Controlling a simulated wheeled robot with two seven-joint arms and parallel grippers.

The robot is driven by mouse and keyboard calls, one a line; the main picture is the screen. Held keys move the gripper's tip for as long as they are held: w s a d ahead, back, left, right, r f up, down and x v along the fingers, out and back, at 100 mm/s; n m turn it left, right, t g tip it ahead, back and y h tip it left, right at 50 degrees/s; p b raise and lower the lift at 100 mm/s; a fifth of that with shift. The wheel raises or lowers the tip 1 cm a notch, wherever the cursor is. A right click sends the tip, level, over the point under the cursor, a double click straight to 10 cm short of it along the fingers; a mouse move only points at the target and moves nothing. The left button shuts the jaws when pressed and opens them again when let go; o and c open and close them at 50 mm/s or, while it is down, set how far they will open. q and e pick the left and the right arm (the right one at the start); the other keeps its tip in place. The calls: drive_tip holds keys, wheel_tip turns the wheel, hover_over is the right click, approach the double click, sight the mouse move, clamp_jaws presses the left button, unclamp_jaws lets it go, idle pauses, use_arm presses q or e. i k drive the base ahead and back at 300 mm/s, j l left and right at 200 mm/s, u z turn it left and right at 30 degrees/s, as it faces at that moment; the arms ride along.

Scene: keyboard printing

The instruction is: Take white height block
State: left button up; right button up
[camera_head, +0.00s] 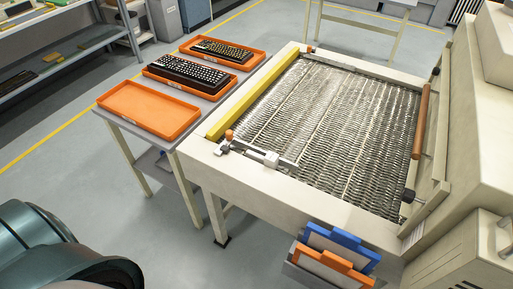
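A small whitish block (271,159) sits at the front edge of the machine, by a thin metal rail (245,149). It is the only thing I see that could be the white height block, but it is too small to be sure. Dark teal rounded links of an arm of mine fill the bottom left corner, well apart from the block. Neither gripper shows.
The cream machine (285,206) has a metal mesh bed (340,130) and a yellow bar (250,95) along its left side. A side table holds orange trays, two with keyboards (187,71) and one empty (149,108). Blue and orange folders (334,262) hang at the front. Open floor lies at left.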

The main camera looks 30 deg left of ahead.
sight(271, 159)
drive_tip(key=j+z, duration=0.1)
drive_tip(key=z, duration=0.3)
drive_tip(key=j+z, duration=0.15)
drive_tip(key=z, duration=0.25)
drive_tip(key=j+z, duration=0.1)
drive_tip(key=z, duration=0.25)
drive_tip(key=k+j+z, duration=0.15)
drive_tip(key=j+z, duration=0.15)
drive_tip(key=j, duration=0.2)
drive_tip(key=k+j+z, duration=0.3)
drive_tip(key=j, duration=0.15)
drive_tip(key=k+j+z, duration=0.2)
drive_tip(key=j+z, duration=0.15)
drive_tip(key=k+j, duration=0.35)
drive_tip(key=j, duration=0.15)
drive_tip(key=k+j, duration=0.35)
drive_tip(key=j+z, duration=0.05)
drive_tip(key=j, duration=0.05)
